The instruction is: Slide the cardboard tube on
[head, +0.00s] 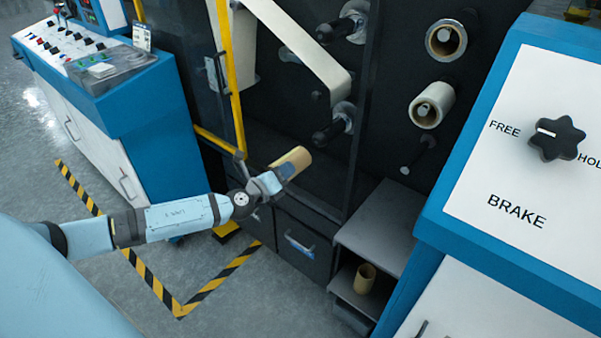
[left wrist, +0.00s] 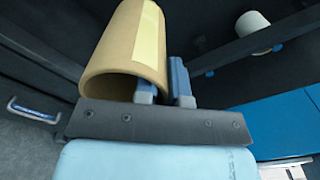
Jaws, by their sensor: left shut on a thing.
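My left gripper (head: 281,172) is shut on a tan cardboard tube (head: 294,158), near the tube's lower end. In the left wrist view the tube (left wrist: 112,48) has a paler strip along it; its wall seems to lie between the two blue fingers (left wrist: 163,82), one inside the open end and one outside. The tube is tilted, its far end pointing up and right. It is apart from the lower black spindle (head: 330,133), which lies above and right of it. An upper black spindle (head: 338,30) also sticks out. My right gripper is out of view.
A white web (head: 305,55) hangs above the lower spindle. Two rolls (head: 446,40) (head: 433,105) sit on the right panel. A second tube (head: 365,278) stands on a low shelf. The brake knob (head: 556,138) points towards FREE. A yellow post (head: 232,85) stands left of the spindles.

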